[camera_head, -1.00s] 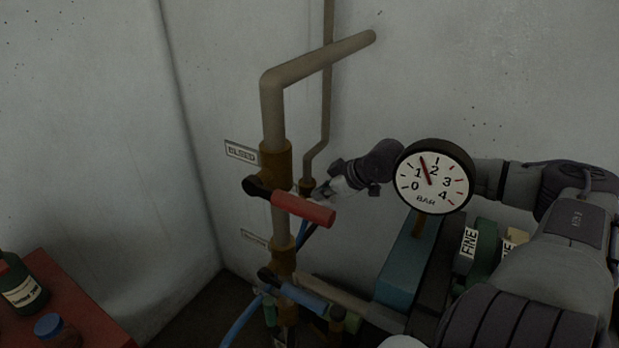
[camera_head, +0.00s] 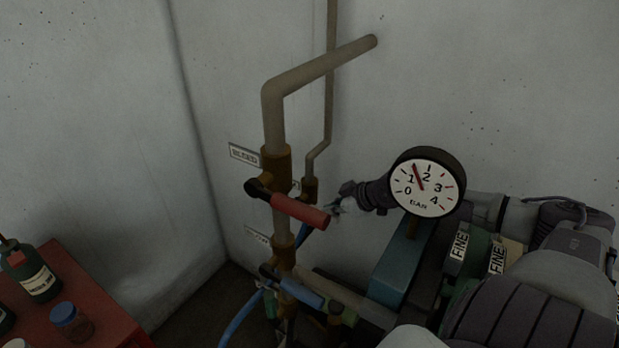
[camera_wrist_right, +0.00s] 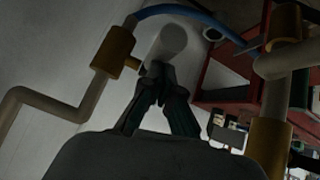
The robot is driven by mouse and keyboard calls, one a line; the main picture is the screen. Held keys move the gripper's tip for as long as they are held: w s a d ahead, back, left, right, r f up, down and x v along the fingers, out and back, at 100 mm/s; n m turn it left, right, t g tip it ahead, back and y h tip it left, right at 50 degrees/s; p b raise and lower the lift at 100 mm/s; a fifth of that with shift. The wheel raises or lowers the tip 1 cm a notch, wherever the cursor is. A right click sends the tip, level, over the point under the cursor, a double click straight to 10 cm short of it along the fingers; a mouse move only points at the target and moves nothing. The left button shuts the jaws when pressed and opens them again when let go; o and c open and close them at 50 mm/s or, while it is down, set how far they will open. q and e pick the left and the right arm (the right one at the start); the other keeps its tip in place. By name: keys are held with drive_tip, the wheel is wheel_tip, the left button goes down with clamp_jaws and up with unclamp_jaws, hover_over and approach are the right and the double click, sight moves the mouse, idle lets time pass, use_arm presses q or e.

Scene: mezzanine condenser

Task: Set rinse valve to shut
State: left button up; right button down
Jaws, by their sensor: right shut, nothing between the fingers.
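A red lever handle (camera_head: 300,210) slants down to the right from the upper brass valve body (camera_head: 276,168) on the thick vertical pipe. A blue lever handle (camera_head: 300,290) belongs to the lower valve (camera_head: 282,258). Small labels hang by both; their lettering is too blurred to tell which valve is the rinse valve. My right gripper (camera_head: 340,207) is beside the free end of the red handle; contact cannot be told. In the right wrist view its fingers (camera_wrist_right: 158,72) are closed together and empty, close to the end of a pale cylinder (camera_wrist_right: 172,40). My left gripper is out of view.
A round pressure gauge (camera_head: 425,183) stands just right of my right gripper, partly hiding my arm. A thin pipe (camera_head: 328,100) with a brass fitting (camera_head: 310,190) runs behind the handle. A red table (camera_head: 85,285) with bottles is at lower left. A blue hose (camera_head: 240,318) hangs low.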

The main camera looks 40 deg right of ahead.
idle(0.4)
wheel_tip(320, 180, up, 10)
idle(0.5)
